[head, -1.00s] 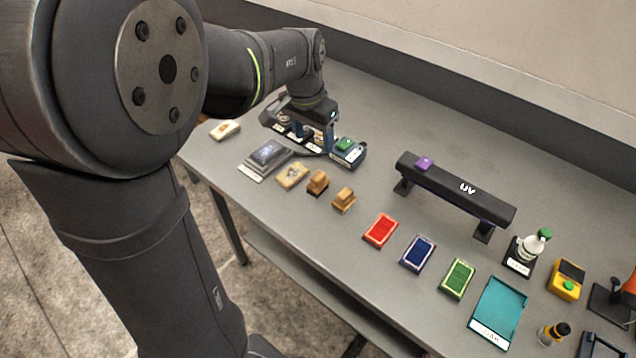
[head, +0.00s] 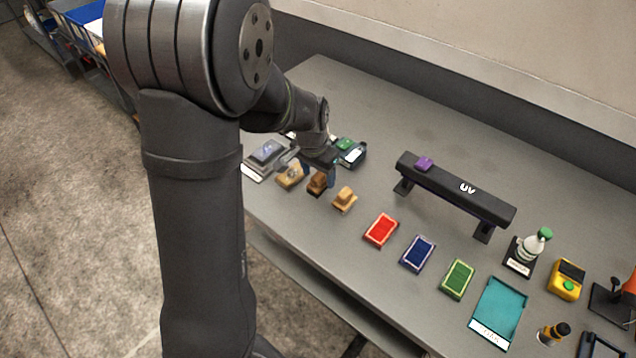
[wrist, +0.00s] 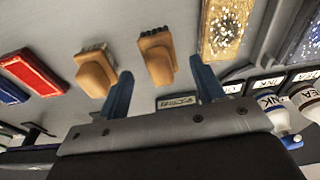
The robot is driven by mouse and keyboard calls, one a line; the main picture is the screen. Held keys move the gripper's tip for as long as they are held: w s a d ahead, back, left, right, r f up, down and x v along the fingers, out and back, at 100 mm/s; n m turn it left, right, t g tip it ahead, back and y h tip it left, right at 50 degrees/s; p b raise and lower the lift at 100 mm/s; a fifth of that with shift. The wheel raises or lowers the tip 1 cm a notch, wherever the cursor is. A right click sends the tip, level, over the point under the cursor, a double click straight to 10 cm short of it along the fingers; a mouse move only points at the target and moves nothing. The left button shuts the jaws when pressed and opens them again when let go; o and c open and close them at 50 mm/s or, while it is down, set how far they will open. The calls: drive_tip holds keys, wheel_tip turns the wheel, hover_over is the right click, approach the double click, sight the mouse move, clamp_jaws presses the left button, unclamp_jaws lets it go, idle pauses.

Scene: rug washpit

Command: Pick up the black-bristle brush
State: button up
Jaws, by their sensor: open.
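Two small wooden-handled brushes stand side by side on the grey bench. The left one in the head view, with the darker underside, looks like the black-bristle brush (head: 317,183); the paler brush (head: 344,199) is to its right. In the wrist view the black-bristle brush (wrist: 158,57) shows between and beyond my fingertips, and the paler brush (wrist: 95,74) lies left of the left finger. My gripper (wrist: 162,80) is open and empty. In the head view my gripper (head: 330,179) is just above and beside the black-bristle brush, partly hidden by my wrist.
A speckled tan block (head: 290,174) and a grey device (head: 266,154) lie left of the brushes. Red (head: 381,230), blue (head: 417,253) and green (head: 458,278) pads lie right. A black UV bar (head: 455,190) stands behind. Bare bench lies between brushes and bar.

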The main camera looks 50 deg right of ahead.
sight(318, 175)
drive_tip(key=f, duration=0.3)
drive_tip(key=shift+d+f, duration=0.1)
drive_tip(key=shift+d, duration=0.1)
drive_tip(key=c, duration=1.1)
wheel_tip(318, 175, up, 4)
drive_tip(key=shift+w+r, duration=0.1)
drive_tip(key=s+a+r, duration=0.1)
drive_tip(key=s+r, duration=0.5)
drive_tip(key=s, duration=0.5)
drive_tip(key=shift+s+r, duration=0.35)
drive_tip(key=shift+r, duration=0.05)
drive_tip(key=shift+a, duration=0.1)
